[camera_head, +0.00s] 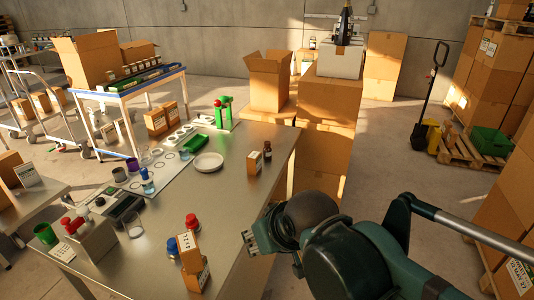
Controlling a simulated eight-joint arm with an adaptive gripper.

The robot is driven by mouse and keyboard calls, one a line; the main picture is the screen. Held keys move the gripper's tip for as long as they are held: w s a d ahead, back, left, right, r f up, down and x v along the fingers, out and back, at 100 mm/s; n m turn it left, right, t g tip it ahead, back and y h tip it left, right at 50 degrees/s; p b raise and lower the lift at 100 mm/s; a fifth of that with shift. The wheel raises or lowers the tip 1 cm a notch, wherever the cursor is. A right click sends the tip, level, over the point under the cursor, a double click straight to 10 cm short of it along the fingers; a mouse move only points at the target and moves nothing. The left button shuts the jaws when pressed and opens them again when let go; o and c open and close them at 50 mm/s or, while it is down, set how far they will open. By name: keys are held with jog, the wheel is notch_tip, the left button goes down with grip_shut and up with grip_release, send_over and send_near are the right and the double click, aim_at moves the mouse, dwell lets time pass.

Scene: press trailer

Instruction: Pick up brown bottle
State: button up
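A small brown bottle (267,151) with a dark cap and a pale label stands upright on the metal table (235,205), close to its right edge. A small cardboard box (254,161) stands just left of it. My gripper (250,240) is at the table's right edge, nearer the camera than the bottle and well apart from it. It points left in the picture. The fingertips are small and partly turned away, so I cannot tell whether they are open or shut. No object shows in the gripper.
Tall stacked cartons (322,150) rise just beyond the table's right side. Bare tabletop lies between gripper and bottle.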

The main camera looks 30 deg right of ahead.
jog(key=w+d+r+m+g+h+p, duration=0.1)
jog(key=w+d+r+p, duration=0.25)
jog(key=w, duration=0.55)
jog(key=w+d+r+m+p, duration=0.25)
jog(key=w+r+p, duration=0.2)
jog(key=w, duration=0.45)
jog(key=w+d+r+m+g+h+p, duration=0.1)
jog(key=w+d+r+p, duration=0.25)
jog(key=w, duration=0.65)
jog(key=m+g+h+p, duration=0.15)
jog(key=m+p, duration=0.25)
jog(key=p, duration=0.7)
send_over(267, 143)
jog(key=s+a, duration=0.2)
notch_tip(267, 143, down, 11)
jog(key=shift+w+d+f+g+y+b, duration=0.1)
jog(key=shift+w+d+g+y+b, duration=0.1)
jog(key=shift+w+g+y+b, duration=0.1)
jog(key=shift+f, duration=0.15)
jog(key=shift+x, duration=1.15)
